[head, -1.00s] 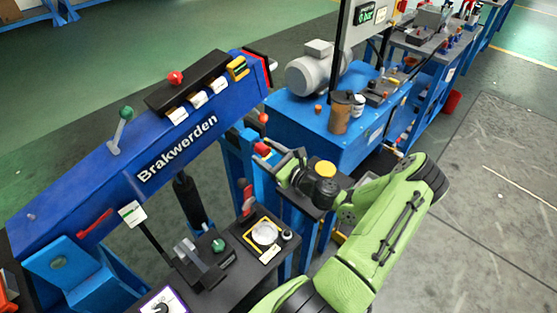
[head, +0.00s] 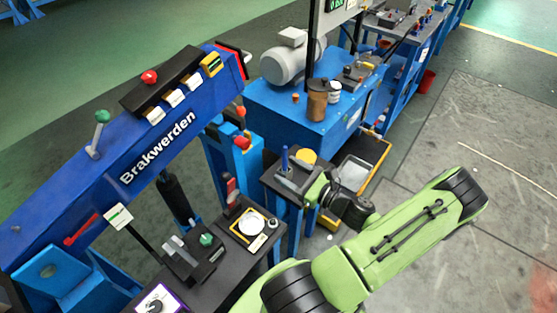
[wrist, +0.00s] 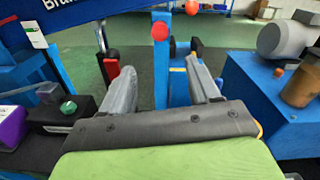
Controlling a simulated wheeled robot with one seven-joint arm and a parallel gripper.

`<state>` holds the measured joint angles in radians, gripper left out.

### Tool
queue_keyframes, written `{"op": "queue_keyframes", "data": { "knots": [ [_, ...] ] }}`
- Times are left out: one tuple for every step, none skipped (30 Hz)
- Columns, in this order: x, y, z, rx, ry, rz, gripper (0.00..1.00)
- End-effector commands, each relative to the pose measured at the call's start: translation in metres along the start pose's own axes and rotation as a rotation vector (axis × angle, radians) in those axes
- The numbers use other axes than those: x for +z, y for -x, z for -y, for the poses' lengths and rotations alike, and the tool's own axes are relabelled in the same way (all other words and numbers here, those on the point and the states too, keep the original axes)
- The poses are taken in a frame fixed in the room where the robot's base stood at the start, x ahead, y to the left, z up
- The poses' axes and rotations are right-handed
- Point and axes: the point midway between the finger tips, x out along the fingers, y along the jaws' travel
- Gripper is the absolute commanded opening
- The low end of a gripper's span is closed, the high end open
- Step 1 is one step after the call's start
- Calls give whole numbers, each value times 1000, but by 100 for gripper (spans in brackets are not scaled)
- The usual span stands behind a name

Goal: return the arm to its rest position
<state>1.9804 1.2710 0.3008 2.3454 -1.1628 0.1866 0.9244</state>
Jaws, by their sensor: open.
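My gripper (wrist: 162,88) is open and empty in the wrist view, its two grey fingers spread wide apart. A blue post and a red ball-topped knob (wrist: 160,31) show beyond and between the fingers, with no visible contact. In the head view my green arm (head: 400,235) is folded at the lower right, its elbow out over the grey floor. My wrist end points left, beside the small dark stand with a yellow cap (head: 306,157). The fingertips are hard to make out there.
The blue "Brakwerden" crane beam (head: 130,165) slants across the left. A blue motor bench (head: 300,115) with a grey motor (head: 290,60) and brown canister (head: 317,100) stands behind. A dark control table (head: 215,240) is at lower centre. Floor on the right is clear.

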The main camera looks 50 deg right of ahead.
Motion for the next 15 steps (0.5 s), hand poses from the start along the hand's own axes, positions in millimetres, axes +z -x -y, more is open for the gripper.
{"op": "queue_keyframes", "data": {
  "knots": [
    [0,0,0,0,0,0,61],
    [0,0,0,0,0,0,61],
    [0,0,0,0,0,0,61],
    [0,0,0,0,0,0,61],
    [0,0,0,0,0,0,61],
    [0,0,0,0,0,0,61],
    [0,0,0,0,0,0,61],
    [0,-1,0,2,1,-1,61],
    [1,-2,-2,16,10,-5,61],
    [3,-6,-6,42,27,-13,61],
    [6,-10,-12,83,56,-26,61],
    [13,-19,-23,164,115,-50,61],
    [18,-26,-35,244,173,-71,61],
    [24,-33,-48,334,241,-95,61],
    [33,-40,-68,466,344,-126,61]
  ]
}}
